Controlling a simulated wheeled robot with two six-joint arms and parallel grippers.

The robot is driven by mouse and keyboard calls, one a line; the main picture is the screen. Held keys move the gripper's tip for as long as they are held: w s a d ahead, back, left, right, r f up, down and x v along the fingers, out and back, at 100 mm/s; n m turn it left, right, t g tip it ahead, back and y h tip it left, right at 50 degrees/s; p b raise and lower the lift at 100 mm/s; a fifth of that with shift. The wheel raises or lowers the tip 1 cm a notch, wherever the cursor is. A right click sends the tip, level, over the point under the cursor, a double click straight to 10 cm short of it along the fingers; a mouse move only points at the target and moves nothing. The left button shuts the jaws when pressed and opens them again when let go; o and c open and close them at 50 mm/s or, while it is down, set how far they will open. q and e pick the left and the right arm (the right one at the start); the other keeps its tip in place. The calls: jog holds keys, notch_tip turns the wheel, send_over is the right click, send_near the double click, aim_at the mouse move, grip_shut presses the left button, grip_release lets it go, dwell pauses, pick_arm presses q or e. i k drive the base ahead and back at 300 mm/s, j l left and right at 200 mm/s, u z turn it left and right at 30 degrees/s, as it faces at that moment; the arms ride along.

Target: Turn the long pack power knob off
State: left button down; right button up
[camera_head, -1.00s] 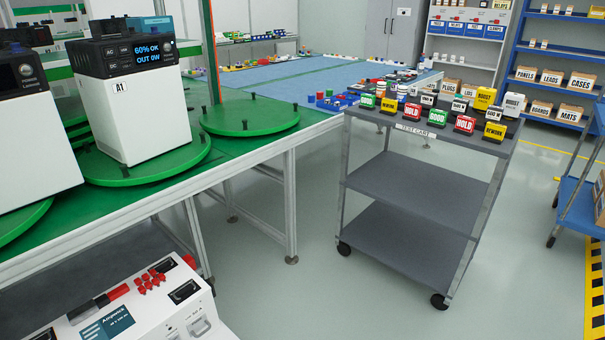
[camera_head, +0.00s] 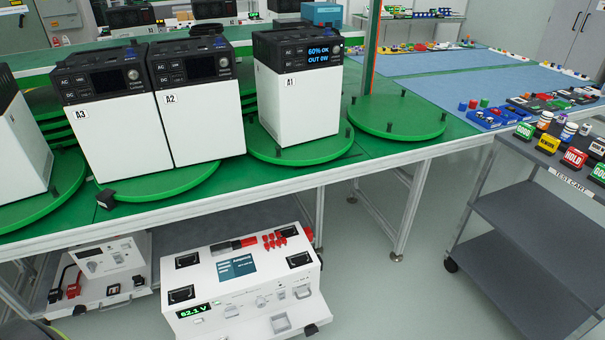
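I cannot tell for certain which unit the long pack is. A long white powered unit (camera_head: 243,282) sits low in front of the bench; its green display (camera_head: 193,310) reads about 62.1 V. Small round controls (camera_head: 262,301) show on its front, too small to tell which is the power knob or how it is set. On the bench stand white packs with black tops: A1 (camera_head: 298,110), its screen reading "60% OK OUT 0W", A2 (camera_head: 198,125) and A3 (camera_head: 122,142), their screens dark. Neither of my grippers is in view.
Green turntables (camera_head: 385,115) line the green bench, with a small black block (camera_head: 107,199) at one rim. Another white unit (camera_head: 105,262) with red and black clamps lies low left. A grey test cart (camera_head: 520,215) stands right. Floor between is clear.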

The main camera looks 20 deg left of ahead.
aim_at(231, 312)
jog(key=u, duration=1.15)
